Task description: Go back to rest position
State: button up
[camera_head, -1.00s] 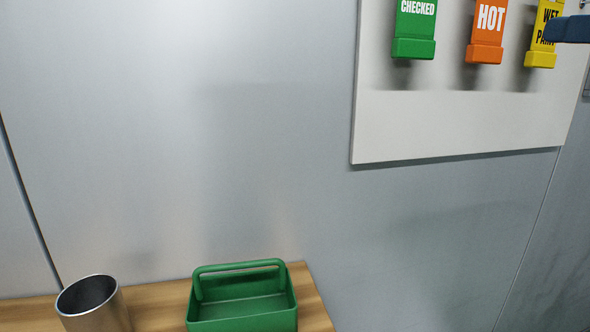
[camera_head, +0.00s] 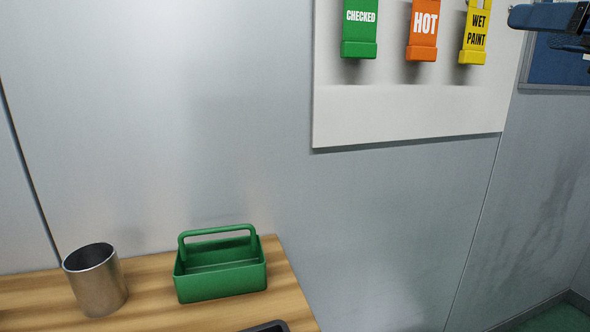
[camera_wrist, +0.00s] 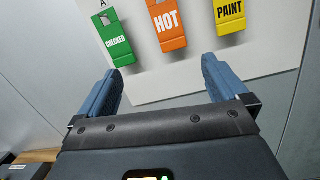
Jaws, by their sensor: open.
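My gripper (camera_wrist: 160,66) is open in the wrist view, with its two blue fingers spread wide and nothing between them. Part of it also shows at the upper right edge of the head view (camera_head: 535,18). Beyond the fingers, apart from them, hang a green CHECKED tag (camera_wrist: 116,42), an orange HOT tag (camera_wrist: 168,24) and a yellow PAINT tag (camera_wrist: 229,13). In the head view the yellow one reads WET PAINT (camera_head: 476,32).
The tags hang on a white board (camera_head: 410,113) on the grey wall. Below left, a wooden bench (camera_head: 150,300) holds a metal cup (camera_head: 97,285) and a green carrier (camera_head: 220,283). A dark object (camera_head: 268,327) is partly cut off. A blue panel (camera_head: 562,68) is at right.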

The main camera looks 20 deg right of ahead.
jog(key=s+a+f+m+h+p, duration=0.1)
jog(key=s+a+f+m+h, duration=0.2)
jog(key=a+f+m, duration=0.85)
jog(key=s+a+f+m+h+p, duration=0.2)
jog(key=a+f+m+h, duration=0.15)
jog(key=f+m, duration=1.45)
jog(key=s+a+f+m+g+y, duration=0.1)
jog(key=s+a+f+m, duration=0.25)
jog(key=s, duration=0.25)
jog(key=s+a+f+m+g+y, duration=0.1)
jog(key=s+a+f+m, duration=0.2)
jog(key=s, duration=0.4)
jog(key=s+f+n+g+y+p, duration=0.1)
jog(key=s+f+g+y, duration=0.1)
jog(key=s, duration=1.3)
notch_tip(320, 180, down, 2)
jog(key=shift+a+f+g+y, duration=0.1)
jog(key=shift+a+g+y, duration=0.15)
jog(key=shift+g+y, duration=0.25)
jog(key=shift+w, duration=0.1)
dwell(1.5)
